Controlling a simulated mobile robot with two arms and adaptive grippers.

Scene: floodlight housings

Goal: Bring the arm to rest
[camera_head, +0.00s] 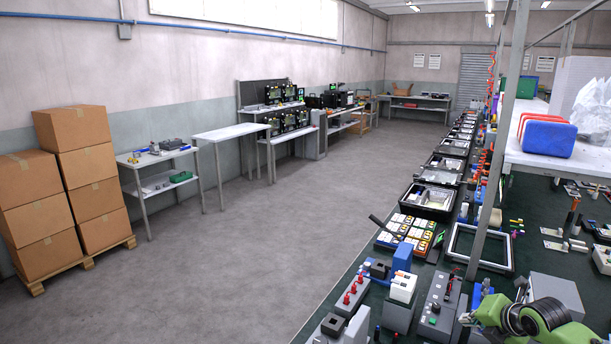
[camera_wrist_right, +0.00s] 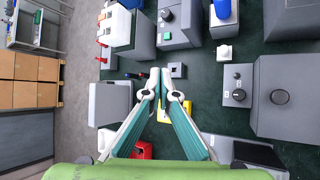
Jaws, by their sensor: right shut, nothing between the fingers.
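My right gripper (camera_wrist_right: 160,78) shows in the right wrist view with its two teal-and-white fingers meeting at the tips. It is shut and empty, above the dark green bench top. In the head view my green right arm comes in at the bottom right corner, and the gripper (camera_head: 467,319) is small there, near the bench's front part. My left arm and gripper are not in view.
Below the fingers lie a yellow part (camera_wrist_right: 188,111), a red part (camera_wrist_right: 142,150) and a small grey block (camera_wrist_right: 177,70). Grey control boxes (camera_wrist_right: 237,84) stand to the right. A white shelf (camera_head: 560,165) overhangs the bench. The floor (camera_head: 260,250) left of the bench is clear.

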